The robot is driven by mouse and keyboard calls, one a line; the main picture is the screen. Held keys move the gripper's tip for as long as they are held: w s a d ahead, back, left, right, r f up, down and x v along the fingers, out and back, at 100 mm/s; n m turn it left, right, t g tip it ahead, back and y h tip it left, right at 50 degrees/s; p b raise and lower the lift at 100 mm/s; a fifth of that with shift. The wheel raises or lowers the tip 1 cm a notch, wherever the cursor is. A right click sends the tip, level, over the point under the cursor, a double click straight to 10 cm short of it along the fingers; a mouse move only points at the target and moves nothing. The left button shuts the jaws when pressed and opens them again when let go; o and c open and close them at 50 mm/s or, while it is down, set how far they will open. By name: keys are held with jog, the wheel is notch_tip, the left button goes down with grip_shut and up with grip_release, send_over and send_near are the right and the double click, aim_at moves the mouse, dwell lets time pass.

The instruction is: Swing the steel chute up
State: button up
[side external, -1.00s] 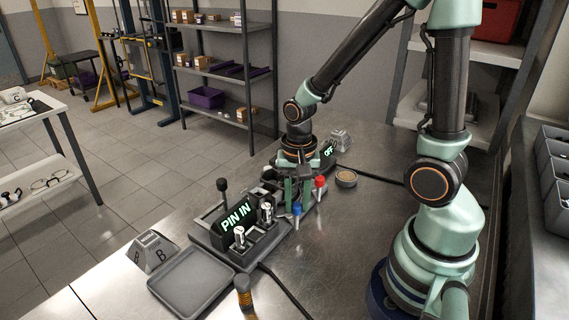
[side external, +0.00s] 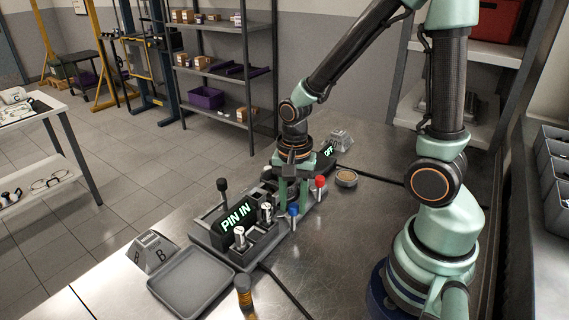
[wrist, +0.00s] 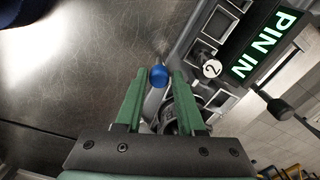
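My gripper (side external: 293,204) points down at the bench fixture. It also shows in the wrist view (wrist: 164,75), its two green fingers apart with a blue knob (wrist: 159,76) at the gap between the tips. The blue knob (side external: 293,210) stands low at the fixture's near side, left of a red knob (side external: 320,182). I cannot tell whether the fingers touch it. A pale metal strip (wrist: 153,103) runs below the knob between the fingers. It may be the steel chute, but the fingers hide much of it and its angle is unclear.
The fixture carries a lit "PIN IN" display (side external: 237,216), upright metal pins (side external: 240,238) and a black lever (side external: 222,186). An "OFF" display (side external: 328,150) stands behind. A grey tray (side external: 191,281) and an A/B block (side external: 150,250) lie at front left. A round tin (side external: 346,177) sits right.

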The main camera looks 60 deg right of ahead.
jog(key=shift+o, duration=1)
jog(key=shift+r, duration=0.1)
notch_tip(320, 180, up, 12)
jog(key=r+n+t, duration=0.1)
jog(key=n+t, duration=0.1)
jog(key=n, duration=0.2)
jog(key=a+r+n+t, duration=0.1)
jog(key=r+n, duration=0.1)
jog(key=n, duration=0.3)
jog(key=r+n+t, duration=0.2)
jog(key=n, duration=0.2)
jog(key=shift+s+a+n+t, duration=0.15)
jog(key=shift+a+n+t, duration=0.15)
jog(key=shift+a, duration=0.05)
